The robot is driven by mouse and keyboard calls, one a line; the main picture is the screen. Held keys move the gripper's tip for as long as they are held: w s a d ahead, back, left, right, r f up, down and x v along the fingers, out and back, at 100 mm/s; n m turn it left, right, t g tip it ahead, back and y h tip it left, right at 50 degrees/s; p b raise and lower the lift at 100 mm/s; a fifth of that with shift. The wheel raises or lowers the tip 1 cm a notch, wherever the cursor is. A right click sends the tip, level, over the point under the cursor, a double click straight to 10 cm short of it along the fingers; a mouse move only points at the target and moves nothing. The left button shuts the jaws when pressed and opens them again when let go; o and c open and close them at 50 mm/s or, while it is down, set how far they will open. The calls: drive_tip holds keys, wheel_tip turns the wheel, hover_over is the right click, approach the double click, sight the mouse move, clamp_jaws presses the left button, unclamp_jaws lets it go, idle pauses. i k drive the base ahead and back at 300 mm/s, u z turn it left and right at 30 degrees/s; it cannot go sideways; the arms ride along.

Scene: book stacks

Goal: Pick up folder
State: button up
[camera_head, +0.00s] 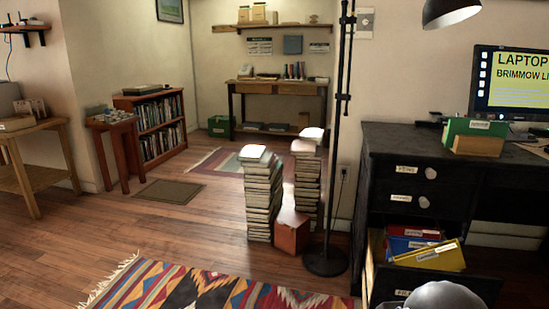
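A yellow folder (436,259) with a white label lies tilted in the open lower drawer (457,282) of the black desk at the right. A red folder (399,247) and a blue folder edge (404,232) show behind it in the same drawer. A green folder-like item (468,128) with a white label stands on the desk top, behind a brown block. Which folder the task means cannot be told. A grey rounded part of my arm shows at the bottom edge, just below the drawer. My gripper's fingers are not in view.
The black desk (403,153) carries a monitor (513,82). A black lamp pole (335,150) stands left of it, beside two tall book stacks (262,200) and a reddish-brown box (292,232). A patterned rug (190,288) lies in front. Wooden floor is open at left.

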sight(447, 255)
drive_tip(key=z, duration=0.55)
drive_tip(key=i, duration=0.85)
drive_tip(key=z, duration=0.5)
